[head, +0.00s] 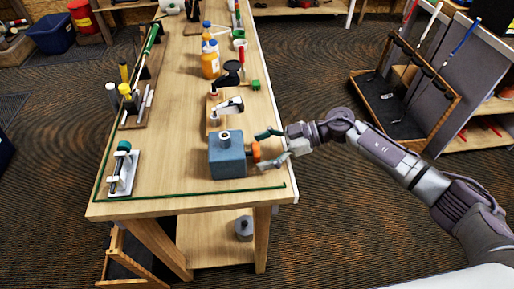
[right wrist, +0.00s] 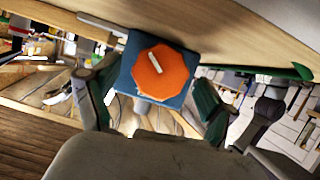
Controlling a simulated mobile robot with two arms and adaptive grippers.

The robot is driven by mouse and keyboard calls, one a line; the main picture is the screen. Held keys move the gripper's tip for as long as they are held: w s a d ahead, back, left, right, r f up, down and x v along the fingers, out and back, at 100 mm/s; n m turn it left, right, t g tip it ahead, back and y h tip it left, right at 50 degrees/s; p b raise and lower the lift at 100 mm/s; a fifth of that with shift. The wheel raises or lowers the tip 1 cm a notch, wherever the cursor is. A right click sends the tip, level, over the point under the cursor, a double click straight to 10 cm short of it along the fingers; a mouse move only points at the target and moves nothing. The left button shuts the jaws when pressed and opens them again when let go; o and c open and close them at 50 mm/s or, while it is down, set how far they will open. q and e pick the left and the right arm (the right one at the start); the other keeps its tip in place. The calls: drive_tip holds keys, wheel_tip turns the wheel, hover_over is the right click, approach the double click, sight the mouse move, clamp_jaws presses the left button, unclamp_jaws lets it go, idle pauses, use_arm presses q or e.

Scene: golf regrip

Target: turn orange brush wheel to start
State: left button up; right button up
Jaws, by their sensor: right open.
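The orange brush wheel (head: 256,152) sits on the right side of a blue box-shaped machine (head: 227,158) near the front of the wooden bench. In the right wrist view the wheel (right wrist: 161,72) is an orange many-sided knob with a pale bar mark, in front of the blue box (right wrist: 133,72). My right gripper (head: 268,149) comes in from the right with its fingers open toward the wheel. In the right wrist view its green-tipped fingers (right wrist: 150,100) stand apart, one on each side of the wheel. Contact with the wheel cannot be made out. My left gripper is not in view.
The wooden bench (head: 180,185) holds a clamp stand (head: 122,168) at the left and bottles (head: 210,62) farther back. A thin green rod (head: 200,194) lies along the front edge. A club rack (head: 405,95) stands at right, with open floor between.

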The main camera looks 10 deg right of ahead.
drive_tip(key=shift+a+f, duration=0.25)
drive_tip(key=shift+a, duration=0.45)
drive_tip(key=c, duration=1.2)
drive_tip(key=shift+n+p, duration=0.5)
drive_tip(key=shift+p, duration=0.1)
drive_tip(key=shift+n+t, duration=0.3)
drive_tip(key=shift+t, duration=0.3)
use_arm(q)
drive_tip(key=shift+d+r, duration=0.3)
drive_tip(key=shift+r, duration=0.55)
use_arm(e)
drive_tip(key=shift+n+t+y, duration=0.3)
drive_tip(key=shift+n+t, duration=0.3)
drive_tip(key=shift+n, duration=0.6)
drive_tip(key=o, duration=1.2)
